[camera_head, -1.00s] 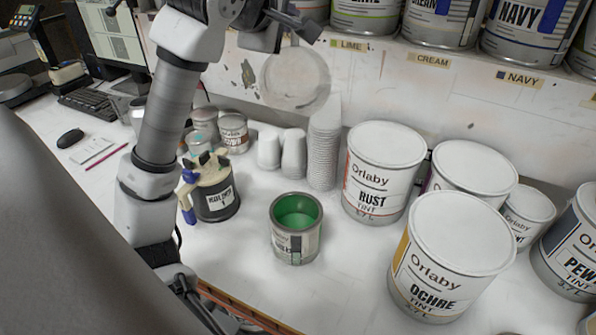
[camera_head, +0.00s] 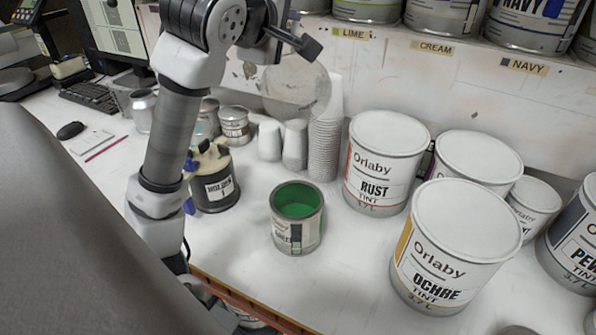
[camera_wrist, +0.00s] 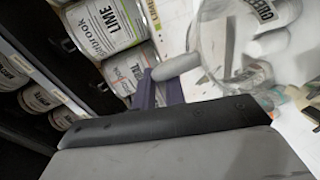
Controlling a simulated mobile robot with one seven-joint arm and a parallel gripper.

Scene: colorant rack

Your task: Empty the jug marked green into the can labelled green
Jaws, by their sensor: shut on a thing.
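My gripper (camera_head: 300,42) is high at the top of the head view, shut on a clear see-through jug (camera_head: 297,86). The jug hangs above and behind the open can (camera_head: 284,236), well apart from it. The can stands upright on the white bench, with green inside and a partly readable label. In the wrist view the jug (camera_wrist: 238,45) is at the upper right, beside my gripper's fingers (camera_wrist: 165,85). I see no green liquid in the jug, and no mark on it is readable.
Large Orlaby tins, rust (camera_head: 375,190) and ochre (camera_head: 425,265), stand right of the can. A black holder (camera_head: 217,190) stands left. Stacked paper cups (camera_head: 326,140) stand behind. A shelf of tins (camera_head: 440,15) is above. Bare bench lies in front.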

